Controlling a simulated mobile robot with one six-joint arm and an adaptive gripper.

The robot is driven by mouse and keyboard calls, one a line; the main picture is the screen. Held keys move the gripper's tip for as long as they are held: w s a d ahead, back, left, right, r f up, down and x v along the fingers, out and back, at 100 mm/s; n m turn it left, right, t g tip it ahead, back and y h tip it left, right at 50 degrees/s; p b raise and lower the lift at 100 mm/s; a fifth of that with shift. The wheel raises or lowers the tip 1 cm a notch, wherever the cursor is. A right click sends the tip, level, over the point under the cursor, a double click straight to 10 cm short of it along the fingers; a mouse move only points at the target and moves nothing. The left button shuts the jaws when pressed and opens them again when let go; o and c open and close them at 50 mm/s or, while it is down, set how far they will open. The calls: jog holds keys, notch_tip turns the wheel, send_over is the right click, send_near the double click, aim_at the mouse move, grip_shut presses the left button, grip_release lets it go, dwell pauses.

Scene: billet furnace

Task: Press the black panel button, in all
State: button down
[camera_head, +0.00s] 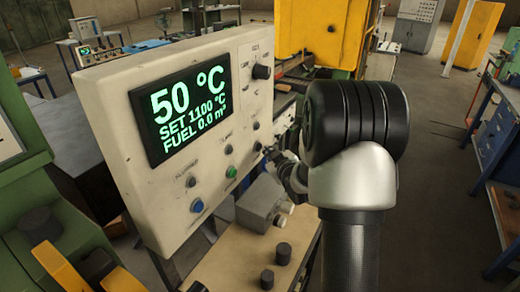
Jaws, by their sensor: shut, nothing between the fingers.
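The cream control panel (98,110) stands tilted at the left, its face toward the right. Its lower right part carries several small dark buttons or knobs, one (257,146) close to my fingertips, others (190,181) further left. A larger black knob (261,72) sits at the upper right. A blue button (197,206) and a green button (231,172) are in the bottom row. My gripper (269,152) is shut and empty, its tips at the panel's lower right edge. My wrist hides part of it, and I cannot tell whether the tips touch the panel.
The panel screen (188,110) reads 50 °C, SET 1100 °C, FUEL 0.0 m³. Below it, a grey box (262,203) and black knobs (283,253) sit on a beige surface. A yellow machine (322,35) stands behind. Open floor (440,130) lies to the right, before a blue workbench.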

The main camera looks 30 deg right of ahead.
jog(key=shift+s+d, duration=0.15)
jog(key=shift+s, duration=0.1)
jog(key=s, duration=0.1)
jog(key=s+d, duration=0.1)
jog(key=s, duration=0.1)
jog(key=s+d, duration=0.1)
jog(key=shift+s+d, duration=0.15)
jog(key=shift+d, duration=0.1)
dwell(0.9)
